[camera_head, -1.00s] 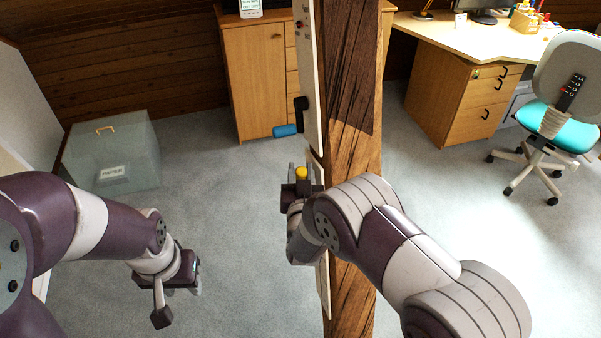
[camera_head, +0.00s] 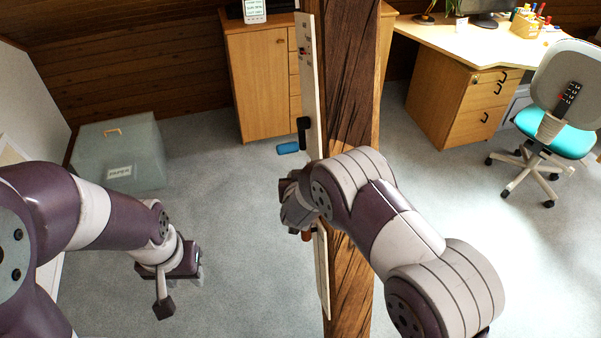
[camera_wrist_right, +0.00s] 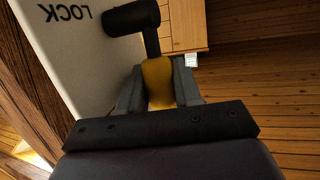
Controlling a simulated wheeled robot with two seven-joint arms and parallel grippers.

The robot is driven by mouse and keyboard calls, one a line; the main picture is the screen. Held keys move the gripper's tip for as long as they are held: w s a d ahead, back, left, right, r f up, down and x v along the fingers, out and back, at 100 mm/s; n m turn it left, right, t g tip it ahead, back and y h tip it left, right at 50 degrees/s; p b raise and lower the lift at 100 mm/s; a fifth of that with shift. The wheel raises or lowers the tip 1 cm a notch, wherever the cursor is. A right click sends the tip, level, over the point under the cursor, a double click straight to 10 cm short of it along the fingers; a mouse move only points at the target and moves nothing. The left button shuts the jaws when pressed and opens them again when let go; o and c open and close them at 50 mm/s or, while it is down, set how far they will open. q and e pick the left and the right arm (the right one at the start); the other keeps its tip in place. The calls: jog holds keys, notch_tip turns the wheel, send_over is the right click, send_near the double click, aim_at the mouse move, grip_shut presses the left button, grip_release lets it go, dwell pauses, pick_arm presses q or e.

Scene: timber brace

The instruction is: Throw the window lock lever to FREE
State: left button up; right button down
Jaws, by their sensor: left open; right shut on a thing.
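A pale upright board is fixed to the timber post. In the right wrist view a lever with a black pivot and arm (camera_wrist_right: 152,40) ends in a yellow grip (camera_wrist_right: 157,80). My right gripper (camera_wrist_right: 158,92) is shut around this grip. The board beside it reads LOCK, upside down; no FREE marking is legible. In the head view my right gripper (camera_head: 294,200) is against the board's left side, and the yellow grip is hidden. My left gripper (camera_head: 194,264) is open and empty above the floor, well left of the board.
The timber post (camera_head: 348,60) stands behind. A grey paper bin (camera_head: 118,150) is at left.

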jog(key=shift+w+f+g+p, duration=0.25)
jog(key=shift+g+p, duration=0.25)
jog(key=shift+p, duration=0.15)
jog(key=c, duration=1.1)
grip_release()
jog(key=shift+c, duration=0.2)
jog(key=shift+a+r, duration=0.1)
jog(key=b+v, duration=0.1)
jog(key=v, duration=1.1)
jog(key=shift+s+r, duration=0.15)
jog(key=shift+s, duration=0.05)
jog(key=shift+a, duration=0.1)
jog(key=shift+c, duration=0.3)
